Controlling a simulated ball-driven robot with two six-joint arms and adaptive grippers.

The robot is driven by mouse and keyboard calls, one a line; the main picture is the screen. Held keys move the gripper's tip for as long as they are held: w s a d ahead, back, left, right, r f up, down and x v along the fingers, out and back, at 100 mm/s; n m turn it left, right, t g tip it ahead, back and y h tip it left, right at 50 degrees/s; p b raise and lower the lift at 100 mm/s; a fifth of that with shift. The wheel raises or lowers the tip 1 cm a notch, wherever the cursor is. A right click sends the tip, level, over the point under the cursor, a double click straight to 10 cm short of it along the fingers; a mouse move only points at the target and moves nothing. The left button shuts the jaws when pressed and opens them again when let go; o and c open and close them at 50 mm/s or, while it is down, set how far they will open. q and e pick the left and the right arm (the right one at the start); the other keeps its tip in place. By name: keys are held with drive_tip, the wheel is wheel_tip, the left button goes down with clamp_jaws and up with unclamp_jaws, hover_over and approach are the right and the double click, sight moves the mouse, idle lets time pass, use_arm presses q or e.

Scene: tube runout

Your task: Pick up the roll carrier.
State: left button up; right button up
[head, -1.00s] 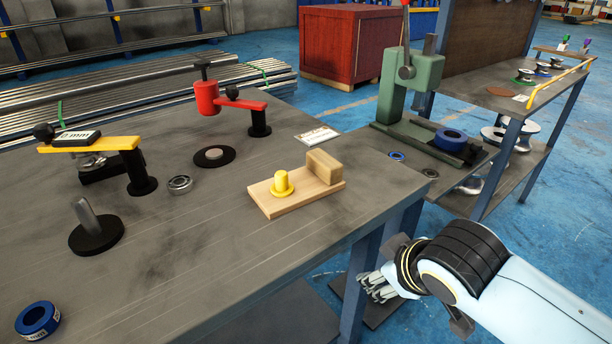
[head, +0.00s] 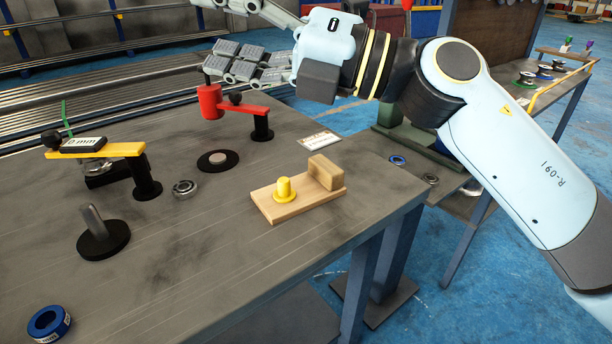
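The red arm (head: 238,103), which seems to be the roll carrier, stands on the table on a black post (head: 262,127), with a red block at its left end. Nothing is seen held. My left gripper is not in view.
On the table are a yellow arm (head: 95,149) with a gauge, a black disc with a pin (head: 103,237), a bearing ring (head: 185,189), a blue ring (head: 48,323), a flat black disc (head: 218,161) and a wooden block with a yellow peg (head: 297,197). The front middle is clear.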

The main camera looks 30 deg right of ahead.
wheel_tip(320, 180, down, 5)
drive_tip(key=n+g+h, duration=0.2)
drive_tip(key=n+g, duration=0.2)
drive_tip(key=g+h, duration=0.5)
drive_tip(key=h, duration=0.7)
approach(335, 171)
drive_tip(key=shift+m, duration=0.4)
drive_tip(key=x, duration=0.5)
drive_tip(key=shift+d, duration=0.1)
drive_tip(key=shift+x, duration=2.8)
clamp_jaws()
